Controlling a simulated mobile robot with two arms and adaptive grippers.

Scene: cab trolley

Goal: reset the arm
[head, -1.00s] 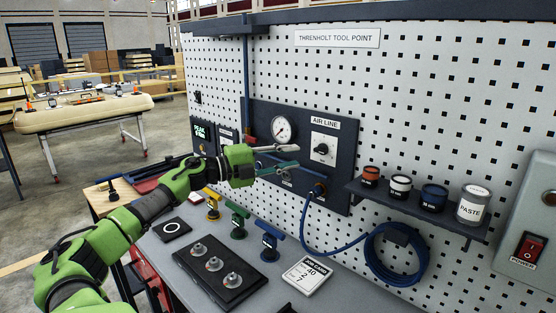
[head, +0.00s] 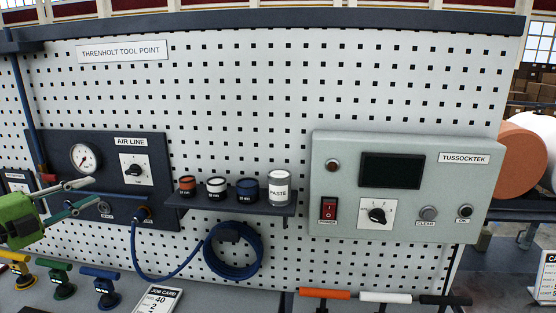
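My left gripper (head: 88,192) comes in at the left edge of the head view, a green body with two long thin fingers. The fingertips are apart, with nothing between them. They show in front of the dark air line panel (head: 60,147), just below the round gauge (head: 84,158) and left of the air line knob (head: 134,169). Whether they touch the panel cannot be told. Most of my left arm is outside the frame. My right gripper is not in view.
A shelf (head: 230,206) holds several small cans. A coiled blue hose (head: 232,252) hangs below it. A grey Tussocktek control box (head: 330,240) is on the pegboard at right. Coloured-handled tools (head: 107,286) and a job card (head: 157,300) are on the bench.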

